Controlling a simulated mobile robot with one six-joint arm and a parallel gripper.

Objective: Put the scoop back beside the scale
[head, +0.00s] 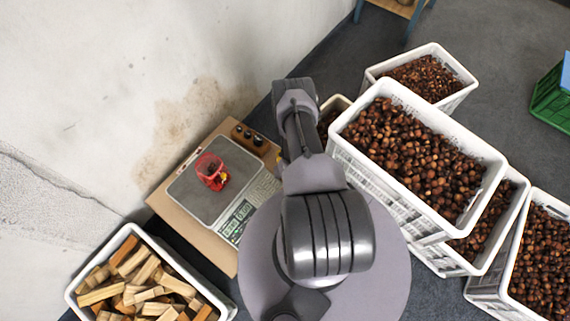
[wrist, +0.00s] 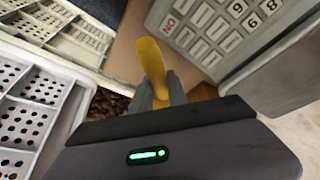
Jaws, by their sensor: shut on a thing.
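The rest of the scoop is hidden by the fingers and gripper body. In the wrist view it is above or near the brown board (wrist: 124,48), close to the scale's keypad (wrist: 215,32); whether it touches the board I cannot tell.
A red net bag (head: 211,171) sits on the scale plate. A wooden block with dark weights (head: 250,138) stands behind the scale. White crates of chestnuts (head: 383,196) crowd the right. A crate of firewood (head: 72,291) is at lower left.

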